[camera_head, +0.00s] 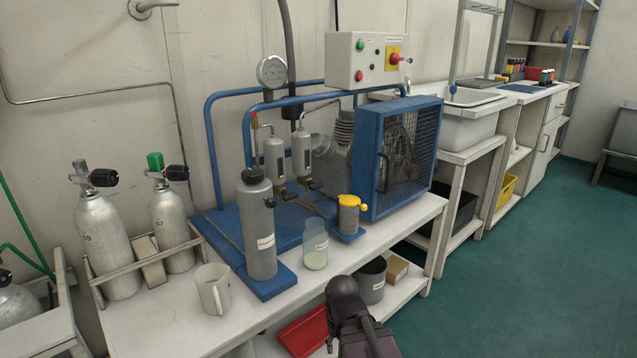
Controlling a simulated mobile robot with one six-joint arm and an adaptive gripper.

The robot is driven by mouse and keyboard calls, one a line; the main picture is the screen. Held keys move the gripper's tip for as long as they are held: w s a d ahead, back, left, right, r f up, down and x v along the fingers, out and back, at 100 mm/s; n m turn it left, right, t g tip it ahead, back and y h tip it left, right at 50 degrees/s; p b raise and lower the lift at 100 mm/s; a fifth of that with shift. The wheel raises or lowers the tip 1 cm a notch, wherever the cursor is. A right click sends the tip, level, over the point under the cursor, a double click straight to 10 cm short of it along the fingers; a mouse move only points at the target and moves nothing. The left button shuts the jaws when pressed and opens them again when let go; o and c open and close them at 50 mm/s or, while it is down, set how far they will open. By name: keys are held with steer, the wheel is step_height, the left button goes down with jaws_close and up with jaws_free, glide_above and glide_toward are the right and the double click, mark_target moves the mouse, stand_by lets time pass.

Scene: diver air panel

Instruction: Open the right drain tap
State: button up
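Two grey filter cylinders hang side by side on the blue compressor frame, the left one (274,158) and the right one (302,151). A small dark fitting under the right cylinder looks like the right drain tap (314,185); its handle position is too small to tell. A similar fitting, the left tap (288,195), sits under the left cylinder. My gripper (343,290) shows dark at the bottom centre, in front of the bench edge and well apart from the taps. Its fingers cannot be made out.
A tall grey cylinder (258,225), a clear jar (314,247) and a yellow-capped canister (348,215) stand in front of the taps. A mug (214,289) is at left. The blue fan guard (400,155) stands right. The green floor (500,280) at right is clear.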

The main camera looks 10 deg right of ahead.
step_height(320, 180, up, 11)
steer(key=p, duration=1)
steer(key=shift+r, duration=0.1)
steer(key=shift+o, duration=0.4)
